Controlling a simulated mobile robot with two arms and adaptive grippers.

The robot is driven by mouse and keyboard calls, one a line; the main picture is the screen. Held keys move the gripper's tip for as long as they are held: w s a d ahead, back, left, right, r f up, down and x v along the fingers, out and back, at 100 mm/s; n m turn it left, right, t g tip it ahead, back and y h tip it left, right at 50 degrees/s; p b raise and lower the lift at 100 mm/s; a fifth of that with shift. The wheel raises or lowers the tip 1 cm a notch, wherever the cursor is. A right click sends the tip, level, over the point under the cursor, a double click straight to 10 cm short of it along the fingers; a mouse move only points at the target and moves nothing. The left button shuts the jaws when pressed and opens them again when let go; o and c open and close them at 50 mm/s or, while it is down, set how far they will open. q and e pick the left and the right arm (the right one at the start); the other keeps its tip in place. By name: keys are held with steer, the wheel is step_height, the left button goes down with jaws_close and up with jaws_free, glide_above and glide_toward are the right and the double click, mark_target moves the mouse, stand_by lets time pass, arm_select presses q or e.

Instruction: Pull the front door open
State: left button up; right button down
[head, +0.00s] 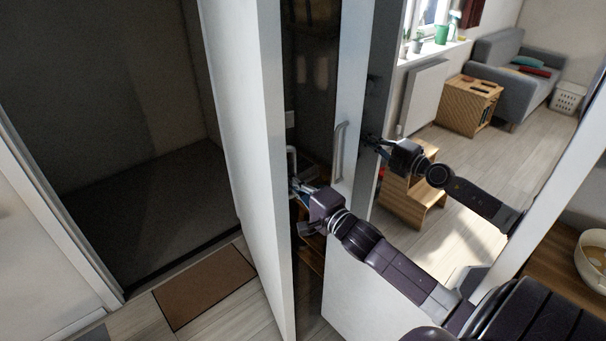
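A tall white door (244,130) stands ajar in the head view, its edge toward me, with a dark opening to its left. A small pale bar handle (292,160) is on its right face. My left gripper (298,187) is at the handle's lower end. Its fingers overlap the handle, and their grip is too small to make out. A second, smaller-looking gripper (372,142), seemingly my right one, is beside a dark panel edge further right. Its fingers are unclear, and I cannot tell whether it is a reflection. Another pale handle (340,150) shows between the two grippers.
A brown mat (205,287) lies on the floor by the dark opening. A wooden step stool (412,203), a wooden cabinet (468,107) and a grey sofa (515,75) are at the right. A bowl (592,262) stands on a wooden surface at the right edge.

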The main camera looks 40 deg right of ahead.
steer(key=w+a, duration=0.3)
steer(key=a, duration=0.8)
steer(key=shift+a, duration=0.2)
steer(key=shift+w+r, duration=0.1)
